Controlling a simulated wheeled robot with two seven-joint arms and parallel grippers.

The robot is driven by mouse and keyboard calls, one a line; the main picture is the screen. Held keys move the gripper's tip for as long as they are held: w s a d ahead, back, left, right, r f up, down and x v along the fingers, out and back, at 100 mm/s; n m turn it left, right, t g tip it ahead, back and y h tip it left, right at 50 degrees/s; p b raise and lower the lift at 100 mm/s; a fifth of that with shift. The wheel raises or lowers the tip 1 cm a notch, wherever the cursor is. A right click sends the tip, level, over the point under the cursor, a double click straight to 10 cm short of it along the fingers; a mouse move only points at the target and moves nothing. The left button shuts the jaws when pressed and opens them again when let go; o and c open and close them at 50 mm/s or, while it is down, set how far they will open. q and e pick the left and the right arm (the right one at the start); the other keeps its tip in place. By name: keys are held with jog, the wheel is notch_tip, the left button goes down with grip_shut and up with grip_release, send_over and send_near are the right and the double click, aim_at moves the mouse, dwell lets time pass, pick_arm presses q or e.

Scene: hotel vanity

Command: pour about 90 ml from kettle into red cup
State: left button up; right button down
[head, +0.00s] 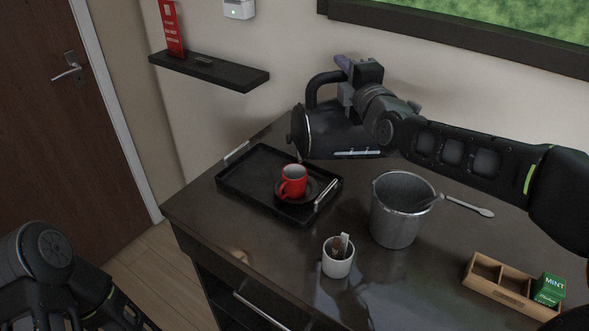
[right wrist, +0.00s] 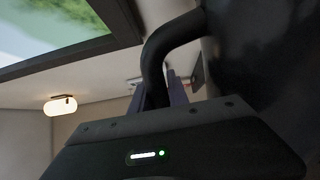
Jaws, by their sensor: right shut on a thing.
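The dark kettle (head: 335,132) is tipped far over, nearly on its side in the air, its mouth end to the left above the back right of the black tray (head: 232,187). My right gripper (head: 344,78) is shut on its black handle, which also shows in the right wrist view (right wrist: 158,58). The red cup (head: 292,185) stands upright on a dark saucer (head: 312,196) on the tray, below and left of the kettle's mouth. No stream of water is discernible, and the cup's fill level cannot be told. Only parts of my left arm show at the lower left.
A white cup with sticks (head: 338,262) is in front. A wooden box (head: 499,287) with green packets is at right. A wall shelf (head: 215,73) hangs at back left.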

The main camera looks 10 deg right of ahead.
jog(key=shift+a+r+n+p, duration=0.25)
jog(key=shift+r+n+p, duration=0.05)
jog(key=shift+r+p, duration=0.2)
jog(key=shift+d, duration=0.35)
dwell(0.4)
jog(key=shift+a+r+n+p, duration=0.35)
jog(key=shift+a+n+p, duration=0.4)
jog(key=shift+p, duration=0.6)
dwell(0.3)
jog(key=shift+a+f+m, duration=0.1)
jog(key=shift+m, duration=0.15)
jog(key=d+b, duration=0.1)
jog(key=b, duration=0.1)
jog(key=d+f+m+b, duration=0.1)
jog(key=d, duration=0.1)
jog(key=d+f+m+b, duration=0.1)
jog(key=b, duration=0.1)
jog(key=shift+d+f+b, duration=0.15)
jog(key=shift+d+b, duration=0.05)
jog(key=shift+b, duration=0.15)
jog(key=shift+w+d+f+m, duration=0.1)
jog(key=shift+d+f+m, duration=0.1)
jog(key=shift+d+m, duration=0.15)
